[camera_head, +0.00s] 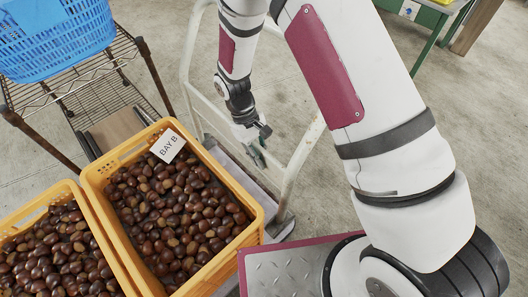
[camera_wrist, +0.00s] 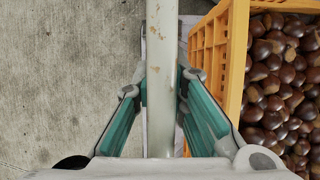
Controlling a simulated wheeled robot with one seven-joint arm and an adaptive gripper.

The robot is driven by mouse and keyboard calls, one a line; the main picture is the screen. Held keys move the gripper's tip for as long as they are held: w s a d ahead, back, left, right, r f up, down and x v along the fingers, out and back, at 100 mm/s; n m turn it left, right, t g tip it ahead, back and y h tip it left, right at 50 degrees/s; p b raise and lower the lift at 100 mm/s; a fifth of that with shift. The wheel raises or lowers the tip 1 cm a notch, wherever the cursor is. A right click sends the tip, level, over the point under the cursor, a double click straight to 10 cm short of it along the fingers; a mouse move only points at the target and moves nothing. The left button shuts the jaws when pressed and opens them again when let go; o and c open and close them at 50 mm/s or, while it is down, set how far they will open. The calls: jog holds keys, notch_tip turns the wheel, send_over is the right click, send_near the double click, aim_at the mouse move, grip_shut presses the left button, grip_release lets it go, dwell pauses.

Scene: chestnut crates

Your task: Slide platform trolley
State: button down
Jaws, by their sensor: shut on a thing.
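The platform trolley has a pale tubular handle frame (camera_head: 300,160), upright beside the crates. Its grey deck (camera_head: 232,166) shows only as a strip next to the crate. A yellow crate (camera_head: 91,181) full of chestnuts, with a white "BAY B" card (camera_head: 168,145), stands at the deck. My gripper (camera_head: 257,153) is low at the handle frame. In the wrist view, the teal fingers of my gripper (camera_wrist: 161,88) lie on either side of the chipped handle tube (camera_wrist: 161,40) and are shut on it. The finger contact itself is partly hidden behind the tube.
A second yellow crate of chestnuts (camera_head: 70,188) stands at the lower left. A wire rack (camera_head: 125,47) with a blue basket (camera_head: 60,70) is behind the crates. A green-legged table (camera_head: 432,40) is at the top right. Bare concrete floor (camera_head: 330,150) lies right of the handle.

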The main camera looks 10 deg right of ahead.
jog(key=shift+w+d, duration=0.2)
jog(key=shift+w, duration=0.05)
jog(key=c, duration=1.6)
grip_release()
jog(key=shift+f, duration=0.1)
jog(key=v, duration=1.1)
jog(key=shift+a+r, duration=0.1)
jog(key=shift+r, duration=0.45)
